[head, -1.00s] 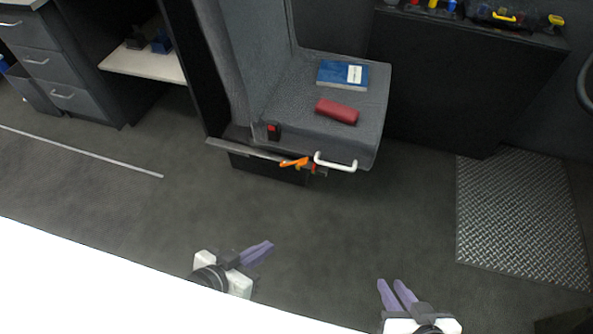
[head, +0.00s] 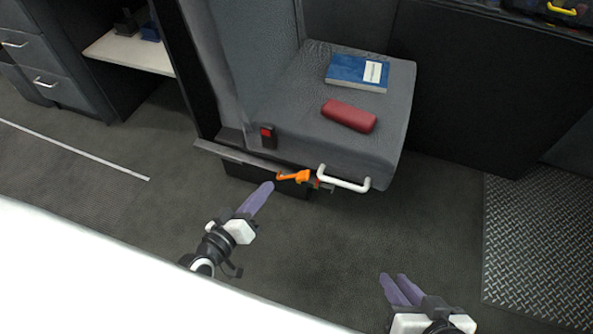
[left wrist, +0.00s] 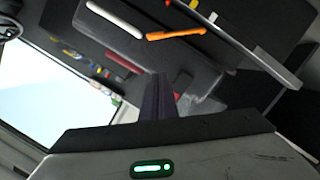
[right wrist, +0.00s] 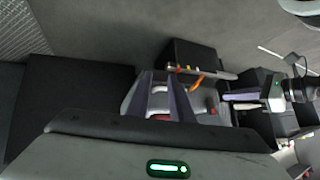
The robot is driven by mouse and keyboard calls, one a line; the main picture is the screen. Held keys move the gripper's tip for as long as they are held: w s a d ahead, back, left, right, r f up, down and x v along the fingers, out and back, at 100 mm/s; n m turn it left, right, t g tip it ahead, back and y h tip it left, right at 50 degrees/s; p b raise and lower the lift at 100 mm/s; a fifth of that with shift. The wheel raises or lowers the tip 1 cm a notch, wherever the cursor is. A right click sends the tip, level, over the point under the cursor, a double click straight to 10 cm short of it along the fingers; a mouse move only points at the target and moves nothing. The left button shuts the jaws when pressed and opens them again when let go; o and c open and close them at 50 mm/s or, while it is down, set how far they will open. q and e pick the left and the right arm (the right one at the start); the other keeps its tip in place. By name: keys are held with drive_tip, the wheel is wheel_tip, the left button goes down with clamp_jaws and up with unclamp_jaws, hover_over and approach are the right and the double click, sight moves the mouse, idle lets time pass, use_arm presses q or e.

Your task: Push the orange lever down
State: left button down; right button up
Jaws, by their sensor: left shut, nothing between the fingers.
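The orange lever (head: 293,176) sticks out at the lower front edge of the grey seat (head: 300,124), beside a white handle (head: 344,180). It also shows in the left wrist view (left wrist: 176,34), ahead of the fingers, and in the right wrist view (right wrist: 197,82). My left gripper (head: 266,188) is shut and empty, its fingertips just left of and slightly below the lever in the head view; I cannot tell whether they touch, but a gap shows. My right gripper (head: 396,278) is low at the right, well away from the lever, its fingers apart and empty.
A blue book (head: 350,73) and a red case (head: 349,115) lie on the seat. A red buckle (head: 267,136) is at its left edge. A dark cabinet (head: 470,100) stands to the right. The floor in front of the seat is clear.

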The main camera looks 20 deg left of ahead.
drive_tip(key=shift+s, duration=0.1)
